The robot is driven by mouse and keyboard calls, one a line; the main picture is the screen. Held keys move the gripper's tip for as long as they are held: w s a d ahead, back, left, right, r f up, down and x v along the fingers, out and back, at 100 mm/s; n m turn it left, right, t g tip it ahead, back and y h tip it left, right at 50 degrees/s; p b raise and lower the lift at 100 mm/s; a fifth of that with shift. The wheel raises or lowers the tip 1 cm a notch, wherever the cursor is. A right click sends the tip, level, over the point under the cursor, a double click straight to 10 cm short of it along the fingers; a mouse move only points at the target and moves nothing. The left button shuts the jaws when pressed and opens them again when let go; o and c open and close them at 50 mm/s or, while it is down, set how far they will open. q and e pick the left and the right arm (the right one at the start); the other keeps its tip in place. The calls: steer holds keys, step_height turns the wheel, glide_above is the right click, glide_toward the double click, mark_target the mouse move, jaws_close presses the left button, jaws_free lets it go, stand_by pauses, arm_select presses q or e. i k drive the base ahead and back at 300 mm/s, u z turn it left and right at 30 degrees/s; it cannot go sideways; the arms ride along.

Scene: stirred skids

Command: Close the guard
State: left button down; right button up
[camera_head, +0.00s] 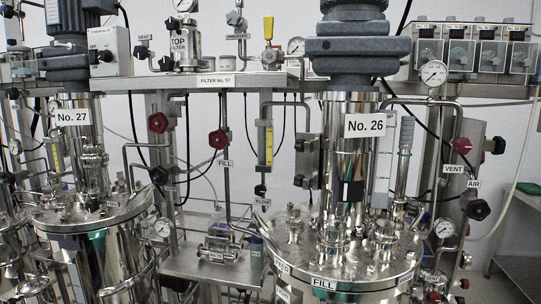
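Neither of my grippers is in view. No part is labelled as a guard, and I cannot tell which one the task means. Clear-fronted boxes (460,52) stand in a row on the rail at the upper right; whether their covers are open or shut is too small to tell. The vessel marked No. 27 (100,262) stands at the left under another motor (66,55).
A round gauge (434,72) stands at the upper right. A small device (222,243) sits on the shelf between the vessels. Cables and hoses hang behind.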

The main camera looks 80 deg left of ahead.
mark_target(303, 161)
steer(key=u, duration=0.6)
steer(key=k, duration=0.8)
steer(key=u, duration=0.75)
